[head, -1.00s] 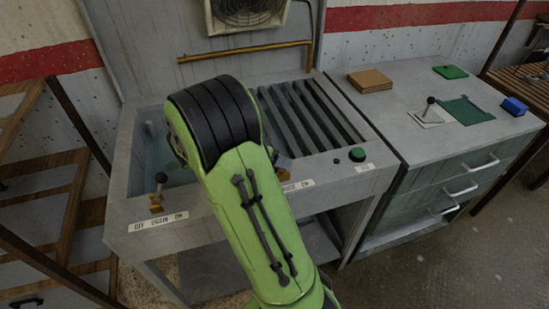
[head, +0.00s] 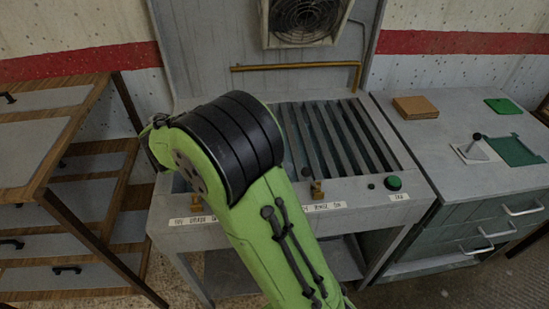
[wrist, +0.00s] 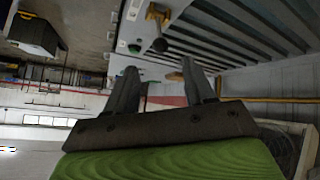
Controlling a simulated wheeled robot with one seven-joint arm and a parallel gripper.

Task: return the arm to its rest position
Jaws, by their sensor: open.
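My green arm (head: 265,240) with a black banded joint rises from the bottom of the head view and bends over in front of the grey bench (head: 365,198). It covers the left part of the bench top. My gripper is not clearly visible in the head view. In the wrist view, my gripper (wrist: 160,68) shows two dark fingers standing apart with nothing between them. Beyond them, that view shows a dark-knobbed lever (wrist: 158,45), a green button (wrist: 135,48) and dark slats. They look apart from the fingers.
The bench has a slatted grate (head: 345,140), a green button (head: 393,183) and a brass pipe (head: 300,67) behind. A drawer cabinet (head: 430,165) at right carries a brown block (head: 415,107) and a lever (head: 478,146). Wooden-edged shelving (head: 45,110) stands close at left.

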